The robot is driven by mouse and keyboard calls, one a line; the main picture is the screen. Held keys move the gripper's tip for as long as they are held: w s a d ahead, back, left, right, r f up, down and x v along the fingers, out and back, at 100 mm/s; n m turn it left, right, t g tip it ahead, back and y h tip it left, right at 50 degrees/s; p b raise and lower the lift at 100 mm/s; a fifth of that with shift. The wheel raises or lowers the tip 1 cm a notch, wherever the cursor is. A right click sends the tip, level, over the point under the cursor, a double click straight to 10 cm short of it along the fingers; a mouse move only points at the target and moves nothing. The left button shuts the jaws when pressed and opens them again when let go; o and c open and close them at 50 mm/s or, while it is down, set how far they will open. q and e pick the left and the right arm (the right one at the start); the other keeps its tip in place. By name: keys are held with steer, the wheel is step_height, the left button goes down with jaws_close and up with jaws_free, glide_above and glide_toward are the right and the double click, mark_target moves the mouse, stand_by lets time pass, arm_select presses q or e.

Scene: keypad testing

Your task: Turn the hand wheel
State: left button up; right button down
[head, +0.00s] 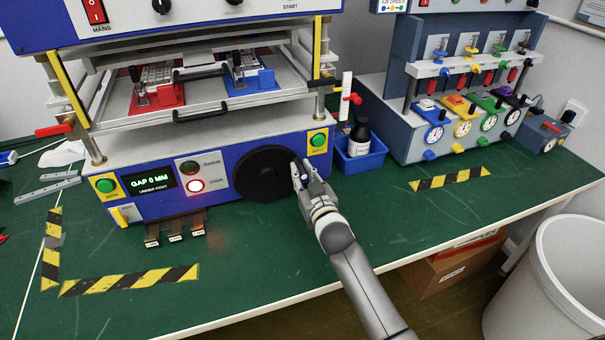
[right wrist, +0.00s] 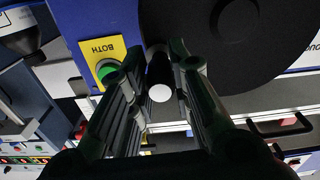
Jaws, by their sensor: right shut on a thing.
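The black hand wheel (head: 262,176) is a round disc on the blue front panel of the press in the head view. It also shows large at the top right of the right wrist view (right wrist: 245,45). Its black handle (right wrist: 159,77), with a pale round end, sticks out near the rim. My right gripper (head: 303,172) is at the wheel's right edge, its two fingers on either side of the handle and shut on it. The fingers hide part of the handle. A lit display (head: 150,183) left of the wheel reads "GAP 0 MM". My left gripper is not in view.
A green button (head: 318,140) on a yellow plate sits just above my right gripper. A blue bin (head: 362,160) with a dark bottle stands to the right. Small labelled blocks (head: 175,236) lie in front of the press. The green bench (head: 250,260) is mostly clear.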

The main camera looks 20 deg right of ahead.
steer(key=shift+a+r+n+p, duration=0.3)
steer(key=shift+r+n+p, duration=0.35)
steer(key=shift+n, duration=0.25)
steer(key=c, duration=1.3)
jaws_free()
steer(key=shift+s+r, duration=0.1)
steer(key=s, duration=1.2)
steer(key=shift+d, duration=0.25)
